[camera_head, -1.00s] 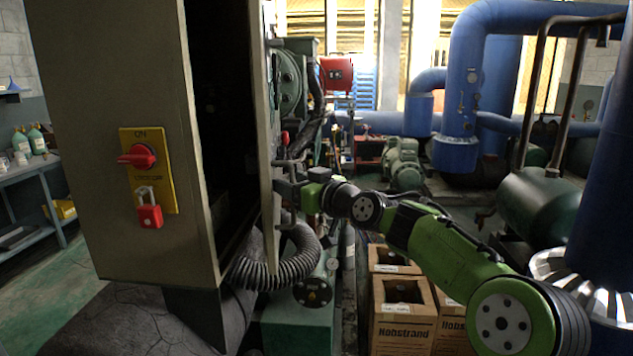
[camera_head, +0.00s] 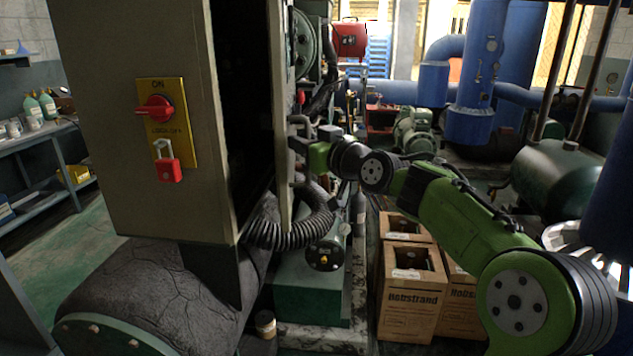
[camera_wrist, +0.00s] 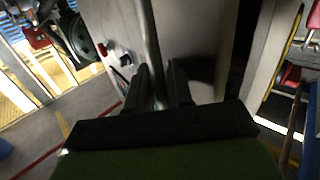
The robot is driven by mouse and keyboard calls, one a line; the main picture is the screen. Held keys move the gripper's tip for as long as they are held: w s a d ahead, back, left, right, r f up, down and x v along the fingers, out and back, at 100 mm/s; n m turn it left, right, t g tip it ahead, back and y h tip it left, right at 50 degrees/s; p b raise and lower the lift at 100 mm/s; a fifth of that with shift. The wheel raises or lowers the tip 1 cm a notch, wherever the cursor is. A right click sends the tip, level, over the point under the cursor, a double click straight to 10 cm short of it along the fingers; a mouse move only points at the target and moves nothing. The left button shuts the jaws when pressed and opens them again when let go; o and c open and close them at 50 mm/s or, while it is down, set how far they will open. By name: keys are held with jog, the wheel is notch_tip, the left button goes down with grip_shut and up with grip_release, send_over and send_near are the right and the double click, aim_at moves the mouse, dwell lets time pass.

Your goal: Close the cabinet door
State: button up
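The grey cabinet (camera_head: 105,100) stands at left in the head view. Its door (camera_head: 283,90) is seen nearly edge-on and stands ajar, with a dark gap (camera_head: 240,90) between it and the cabinet front. My gripper (camera_head: 297,146) is at the outer side of the door, by its handle, and its fingertips are hard to see there. In the wrist view the door face (camera_wrist: 195,40) fills the upper middle. The upright bar handle (camera_wrist: 149,45) runs between the two dark, parted fingers of my gripper (camera_wrist: 160,75), closer to the left one. Firm contact cannot be made out.
A yellow switch plate (camera_head: 168,122) with a red knob and red padlock (camera_head: 168,168) is on the cabinet side. A ribbed black hose (camera_head: 290,232) hangs below the door. Cardboard boxes (camera_head: 412,305) stand under my arm. Blue pipes (camera_head: 475,80) and a green tank (camera_head: 560,180) are at right.

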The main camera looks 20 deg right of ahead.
jog(key=shift+s+a+f+g+y+b, duration=0.25)
jog(key=shift+a+f, duration=0.1)
jog(key=shift+f, duration=0.2)
jog(key=shift+s+a+f+g+y+b, duration=0.2)
jog(key=shift+a+f, duration=0.15)
jog(key=shift+f, duration=0.2)
jog(key=shift+s, duration=0.15)
jog(key=s+a, duration=0.1)
jog(key=s, duration=1.2)
jog(key=shift+s+a+r, duration=0.15)
jog(key=shift+s+r, duration=0.05)
jog(key=shift+r, duration=0.2)
